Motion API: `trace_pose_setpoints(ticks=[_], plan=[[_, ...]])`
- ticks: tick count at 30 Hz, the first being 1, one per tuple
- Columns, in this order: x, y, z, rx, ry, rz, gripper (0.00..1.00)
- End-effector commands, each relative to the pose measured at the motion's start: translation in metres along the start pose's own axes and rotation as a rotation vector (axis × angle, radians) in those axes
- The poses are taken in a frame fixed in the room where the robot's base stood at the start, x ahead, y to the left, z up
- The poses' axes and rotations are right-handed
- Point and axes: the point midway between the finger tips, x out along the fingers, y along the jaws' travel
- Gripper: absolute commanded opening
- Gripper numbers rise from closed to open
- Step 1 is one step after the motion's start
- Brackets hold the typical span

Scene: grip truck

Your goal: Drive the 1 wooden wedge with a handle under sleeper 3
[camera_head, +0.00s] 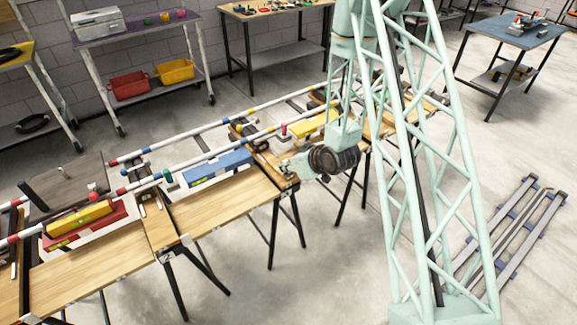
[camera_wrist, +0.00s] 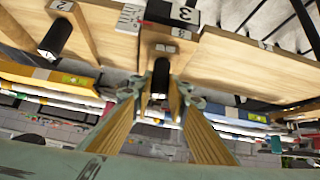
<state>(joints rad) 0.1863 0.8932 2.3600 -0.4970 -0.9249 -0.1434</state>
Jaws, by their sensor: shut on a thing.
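In the wrist view my gripper (camera_wrist: 158,95) has its two mint fingertips on either side of a black handle (camera_wrist: 160,78). The jaws are shut on it. The handle belongs to the wooden wedge (camera_wrist: 149,103), which lies in line with a wooden sleeper; how far it reaches under it is hidden. A plate marked 3 (camera_wrist: 185,12) shows just beyond, towards the top. In the head view my gripper (camera_head: 302,166) is low at the near end of a sleeper (camera_head: 265,158), beside the blue block. The wedge cannot be made out there.
Another black handle (camera_wrist: 55,38) stands at the left in the wrist view. Striped rails (camera_head: 200,155) run across the sleepers. A blue block (camera_head: 218,167) and yellow blocks (camera_head: 80,217) lie along the trestle tables (camera_head: 225,205). The floor (camera_head: 330,270) in front is clear.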

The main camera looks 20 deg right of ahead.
Motion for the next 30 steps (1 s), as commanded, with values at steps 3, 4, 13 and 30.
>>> trace_pose_setpoints(ticks=[3, 4, 13, 30], plan=[[0.002, 0.0, -0.003, 0.0, 0.0, 0.0, 0.02], [0.003, 0.0, -0.003, 0.0, 0.0, 0.0, 0.02], [0.009, 0.001, -0.008, 0.0, 0.0, 0.0, 0.02], [0.021, 0.002, -0.018, 0.0, 0.0, 0.0, 0.02]])
